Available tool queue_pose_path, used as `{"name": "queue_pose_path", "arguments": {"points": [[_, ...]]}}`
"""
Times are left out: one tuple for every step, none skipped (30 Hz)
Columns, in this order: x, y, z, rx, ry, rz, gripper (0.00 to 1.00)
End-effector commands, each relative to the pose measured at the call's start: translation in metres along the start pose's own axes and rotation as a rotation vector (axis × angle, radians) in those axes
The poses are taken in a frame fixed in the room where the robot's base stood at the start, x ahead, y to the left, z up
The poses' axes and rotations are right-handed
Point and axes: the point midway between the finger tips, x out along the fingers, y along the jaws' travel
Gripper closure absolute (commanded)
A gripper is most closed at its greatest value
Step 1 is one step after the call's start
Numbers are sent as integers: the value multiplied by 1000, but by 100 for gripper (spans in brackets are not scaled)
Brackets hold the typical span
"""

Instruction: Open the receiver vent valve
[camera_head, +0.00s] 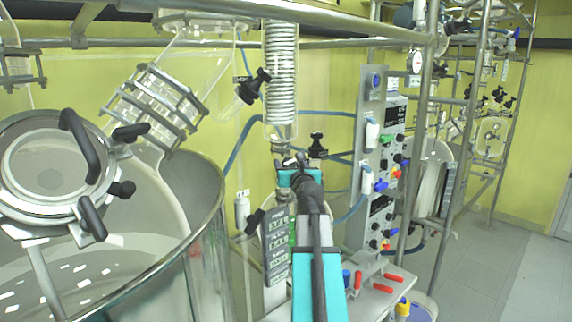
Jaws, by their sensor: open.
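My arm reaches up from the bottom middle, and my gripper (291,162) is at its far end, just below the glass coil condenser (281,75). The gripper is open; its fingers are small and partly hidden by my own wrist. A black valve knob (317,146) on a stem stands just right of the gripper, seemingly apart from it. Another black knob (255,222) is lower left of the gripper, and a larger one (254,86) sits left of the coil. I cannot tell which knob is the receiver vent valve. The receiver itself is not clearly visible behind my arm.
A large glass vessel (210,210) with a clamped round port (60,165) fills the left. A control panel (385,150) with coloured knobs stands right of my arm. Metal frame tubes (340,25) cross overhead. Red-handled valves (390,290) sit on the shelf at lower right; floor is free beyond.

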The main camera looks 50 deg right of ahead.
Motion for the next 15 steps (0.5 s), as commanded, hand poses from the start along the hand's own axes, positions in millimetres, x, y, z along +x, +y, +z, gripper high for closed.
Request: {"name": "queue_pose_path", "arguments": {"points": [[5,0,1,0,0,0,43],[7,0,1,0,0,0,43],[9,0,0,1,0,0,43],[10,0,0,1,0,0,43],[11,0,0,1,0,-1,43],[12,0,0,1,0,-1,43],[12,0,0,1,0,-1,43],[12,0,0,1,0,-1,43],[13,0,0,1,-1,-1,43],[13,0,0,1,-1,-1,43],[13,0,0,1,-1,-1,43],[13,0,0,1,-1,-1,43],[13,0,0,1,-1,-1,43],[13,0,0,1,-1,-1,43],[13,0,0,1,-1,-1,43]]}}
